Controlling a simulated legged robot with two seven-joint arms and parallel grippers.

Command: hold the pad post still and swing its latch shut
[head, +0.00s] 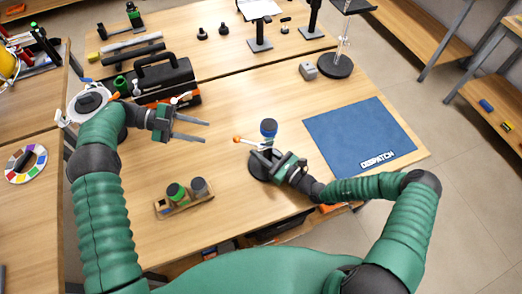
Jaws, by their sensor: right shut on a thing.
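An orange-tipped latch (242,140) sticks out to the left from the post. Whether it is fully swung out is too small to tell. My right gripper (266,158) is shut on the post low down, and hides part of its shaft and base. My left gripper (207,132) is open and empty, to the left of the post, its two fingers pointing towards the latch but apart from it.
A blue mat (345,140) lies right of the post. A wooden holder (190,206) with green and grey round pieces stands at front left. A black toolbox (178,78) is behind my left gripper. A grey block (308,70) and stand (336,66) are at back right.

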